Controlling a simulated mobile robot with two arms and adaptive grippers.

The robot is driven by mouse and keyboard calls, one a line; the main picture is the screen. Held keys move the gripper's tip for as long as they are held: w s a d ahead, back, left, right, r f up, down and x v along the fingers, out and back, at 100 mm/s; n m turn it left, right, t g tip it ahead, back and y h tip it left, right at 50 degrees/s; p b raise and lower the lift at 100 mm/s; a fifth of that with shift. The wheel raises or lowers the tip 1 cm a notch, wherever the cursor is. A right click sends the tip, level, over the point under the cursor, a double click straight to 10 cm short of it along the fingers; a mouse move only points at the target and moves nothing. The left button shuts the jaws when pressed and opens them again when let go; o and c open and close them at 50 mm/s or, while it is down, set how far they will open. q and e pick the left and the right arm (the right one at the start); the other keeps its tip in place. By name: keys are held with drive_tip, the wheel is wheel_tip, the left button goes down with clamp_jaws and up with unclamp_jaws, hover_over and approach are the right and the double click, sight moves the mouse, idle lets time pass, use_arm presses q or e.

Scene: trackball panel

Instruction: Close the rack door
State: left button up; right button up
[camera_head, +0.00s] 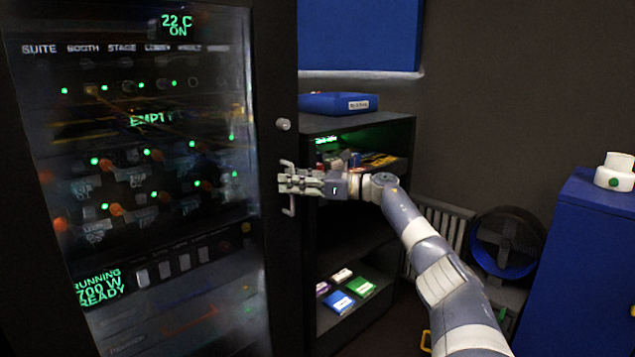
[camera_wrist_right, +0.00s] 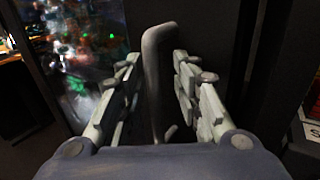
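The rack door (camera_head: 277,80) fills the left of the head view, a dark frame around a see-through pane with lit green text and lights behind it. Its thin upright handle (camera_head: 290,208) is on the frame's right side, below a small round knob (camera_head: 284,124). My right gripper (camera_head: 284,182) is at the handle. In the right wrist view the handle (camera_wrist_right: 153,85) stands between the two spread fingers (camera_wrist_right: 158,75), with gaps visible beside it. I cannot tell how far the door stands ajar. My left gripper is not in view.
A dark shelf unit (camera_head: 362,123) stands right of the door, with a blue box (camera_head: 338,103) on top and small coloured boxes (camera_head: 338,301) low inside. A round fan-like object (camera_head: 507,243) and a blue cabinet (camera_head: 580,260) are farther right.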

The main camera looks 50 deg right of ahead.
drive_tip(key=v, duration=1.1)
drive_tip(key=shift+s+d+r, duration=0.15)
drive_tip(key=shift+s+d, duration=0.05)
drive_tip(key=shift+s, duration=0.1)
idle(0.4)
